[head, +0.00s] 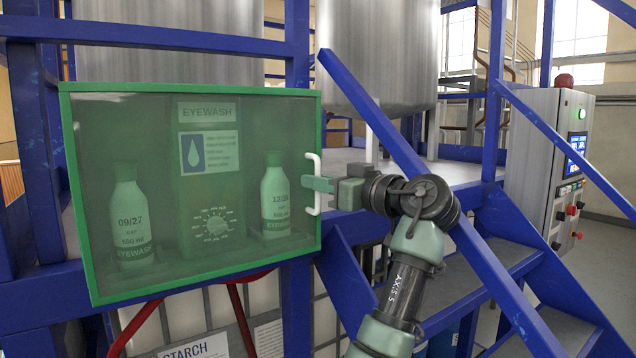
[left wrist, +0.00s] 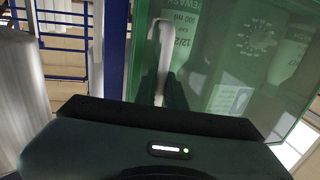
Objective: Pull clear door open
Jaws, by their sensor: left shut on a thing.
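The clear door (head: 110,130) has a green frame and covers the eyewash box; no gap along its edges is visible to me. Its white upright handle (head: 314,205) is at the right edge of the door. My left gripper (head: 317,184) reaches in from the right and is shut on the handle about midway along it. In the left wrist view the handle (left wrist: 164,40) runs down between the fingers (left wrist: 160,92), and the clear door (left wrist: 215,60) fills the right side. My right gripper is in neither view.
Behind the door stand two eyewash bottles (head: 131,215) and a dial unit (head: 213,225). A blue diagonal rail (head: 375,115) passes close to my gripper on the right, above blue stairs (head: 480,265). A control cabinet (head: 545,150) stands farther right.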

